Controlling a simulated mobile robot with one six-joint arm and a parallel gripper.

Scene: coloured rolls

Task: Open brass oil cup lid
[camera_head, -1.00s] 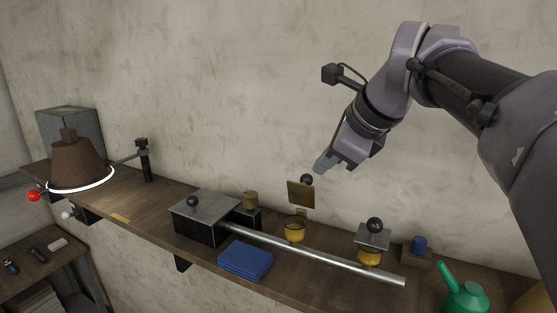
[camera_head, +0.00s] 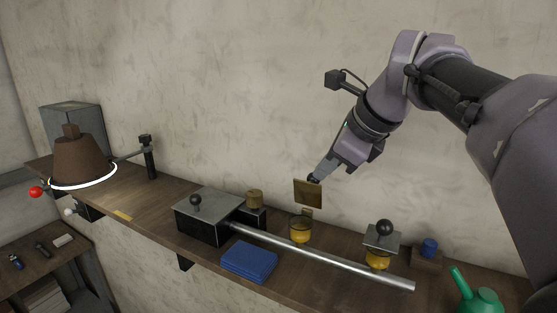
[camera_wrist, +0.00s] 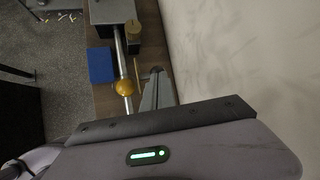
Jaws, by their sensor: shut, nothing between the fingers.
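The brass oil cup (camera_head: 301,236) stands on the shelf behind a metal rod, its bowl amber. Its square brass lid (camera_head: 307,192) stands upright above the bowl, raised clear of the opening. A dark round knob sits behind the lid, mostly hidden by the lid and my gripper. My gripper (camera_head: 319,176) is shut, its tips right at the lid's upper edge by the knob; I cannot tell whether they touch. In the wrist view, the amber bowl (camera_wrist: 123,87) lies left of my gripper (camera_wrist: 157,76).
A second amber cup (camera_head: 377,262) has a grey lid with a black knob (camera_head: 385,228), lying flat. A black box (camera_head: 203,226), a blue pad (camera_head: 249,261) and a green oil can (camera_head: 480,301) stand along the shelf. The wall is close behind.

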